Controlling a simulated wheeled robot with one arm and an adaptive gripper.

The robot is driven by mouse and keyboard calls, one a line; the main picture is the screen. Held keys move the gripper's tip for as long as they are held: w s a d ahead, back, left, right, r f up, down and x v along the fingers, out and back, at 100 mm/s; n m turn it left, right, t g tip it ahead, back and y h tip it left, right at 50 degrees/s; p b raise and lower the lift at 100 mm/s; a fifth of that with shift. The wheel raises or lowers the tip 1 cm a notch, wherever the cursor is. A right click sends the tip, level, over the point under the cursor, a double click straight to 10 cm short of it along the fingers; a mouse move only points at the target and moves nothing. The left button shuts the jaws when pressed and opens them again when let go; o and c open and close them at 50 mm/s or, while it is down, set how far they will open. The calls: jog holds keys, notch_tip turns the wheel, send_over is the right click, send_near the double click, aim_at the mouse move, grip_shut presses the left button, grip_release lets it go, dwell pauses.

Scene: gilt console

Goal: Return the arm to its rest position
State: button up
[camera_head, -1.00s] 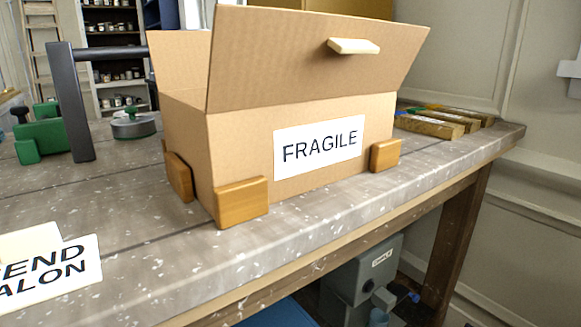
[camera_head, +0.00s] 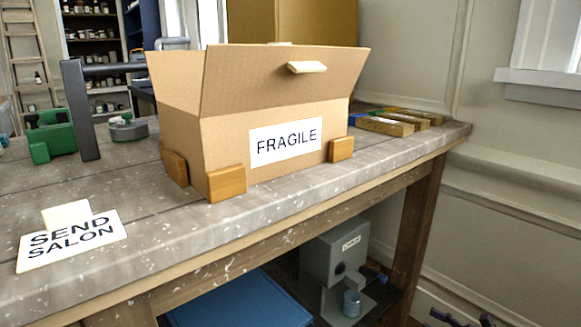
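My gripper and arm do not clearly show in the head view. An open cardboard box (camera_head: 222,133) with a FRAGILE label (camera_head: 285,142) stands on the workbench (camera_head: 150,235). Its front flap (camera_head: 265,85) leans outward and bears a small cream handle (camera_head: 306,67). Wooden corner blocks (camera_head: 226,183) sit against the base of the box. The inside of the box is hidden by the flaps.
A SEND SALON card (camera_head: 70,243) lies at the front left of the bench. A green and dark metal tool (camera_head: 52,139) and a round grey-green item (camera_head: 128,130) stand behind. A grey machine (camera_head: 333,262) sits below.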

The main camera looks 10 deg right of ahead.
jog(key=w+a+r+n+g+y+p, duration=0.15)
jog(key=a+r+n+g+p, duration=0.25)
jog(key=a+r, duration=0.55)
jog(key=w+a+r+n+g+y+p, duration=0.1)
jog(key=a+r+n+g+y+p, duration=0.3)
jog(key=a+r, duration=0.55)
jog(key=s+a+r+n+g+h+p, duration=0.35)
jog(key=s+a+r+n+p, duration=0.25)
jog(key=a+r, duration=0.35)
jog(key=s+a+r+n+g+h+p, duration=0.2)
jog(key=s+a+r+n+g+p, duration=0.45)
jog(key=r, duration=0.45)
jog(key=s+a+r+n+h+p, duration=0.1)
jog(key=s+r+n+h+p, duration=0.1)
jog(key=s+r+h+p, duration=0.4)
jog(key=s+a+r+n+h+p, duration=0.1)
jog(key=s+r+n+p, duration=0.25)
jog(key=s, duration=0.55)
jog(key=s+d+r+n+t+h+p, duration=0.1)
jog(key=s+d+r+t+h+p, duration=0.1)
jog(key=s+d+r+h+p, duration=0.2)
notch_tip(320, 180, up, 2)
jog(key=s+d+p, duration=0.2)
jog(key=p, duration=0.1)
jog(key=shift+s+d+r+n, duration=0.15)
jog(key=shift+s+d+n, duration=0.1)
jog(key=shift+s+n, duration=0.05)
